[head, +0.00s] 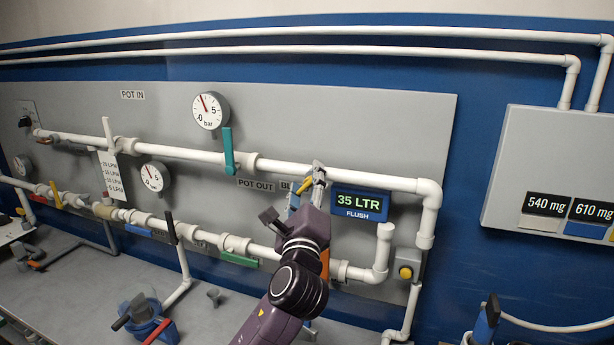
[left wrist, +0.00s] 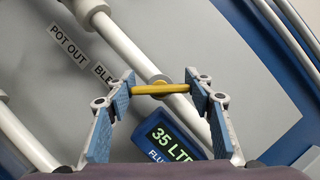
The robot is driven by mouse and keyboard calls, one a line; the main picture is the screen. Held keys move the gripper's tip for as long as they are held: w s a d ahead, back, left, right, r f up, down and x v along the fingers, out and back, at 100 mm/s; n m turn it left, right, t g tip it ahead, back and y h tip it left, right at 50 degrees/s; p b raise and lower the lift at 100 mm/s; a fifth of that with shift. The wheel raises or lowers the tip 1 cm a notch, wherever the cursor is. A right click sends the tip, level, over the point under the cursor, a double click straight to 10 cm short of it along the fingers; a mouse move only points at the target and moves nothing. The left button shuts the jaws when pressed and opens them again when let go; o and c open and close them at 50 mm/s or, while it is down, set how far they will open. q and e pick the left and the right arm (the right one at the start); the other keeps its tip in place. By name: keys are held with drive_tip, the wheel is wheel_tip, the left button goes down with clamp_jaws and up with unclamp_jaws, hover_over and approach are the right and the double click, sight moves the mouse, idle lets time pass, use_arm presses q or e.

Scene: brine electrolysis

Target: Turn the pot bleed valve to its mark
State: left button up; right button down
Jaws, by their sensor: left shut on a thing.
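The pot bleed valve shows as a yellow lever (head: 304,186) on the white upper pipe, right of the POT OUT label; the label starting "BL" beside it is partly hidden by my gripper. My left gripper (head: 307,192) is at this lever. In the left wrist view, the yellow lever (left wrist: 160,89) lies across the pipe, its two ends between the blue-padded fingers of my left gripper (left wrist: 161,85), which are shut on it. I cannot make out the valve's mark. My right gripper is not in view.
A display (head: 358,203) reads 35 LTR FLUSH, just right of my gripper. A teal lever (head: 228,150) and a gauge (head: 210,111) are to the left. A lower pipe (head: 235,244) with several coloured levers runs below. A grey box (head: 548,170) hangs at the right.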

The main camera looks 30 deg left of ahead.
use_arm(q)
drive_tip(key=n+g+p, duration=0.2)
drive_tip(key=n+p, duration=0.1)
drive_tip(key=n, duration=0.2)
drive_tip(key=shift+f+n+g+p, duration=0.15)
drive_tip(key=shift+n+g+p, duration=0.45)
drive_tip(key=shift+n+p, duration=1.05)
drive_tip(key=shift+n, duration=0.25)
drive_tip(key=o, duration=1.2)
drive_tip(key=v, duration=1.2)
drive_tip(key=shift+s+a, duration=0.1)
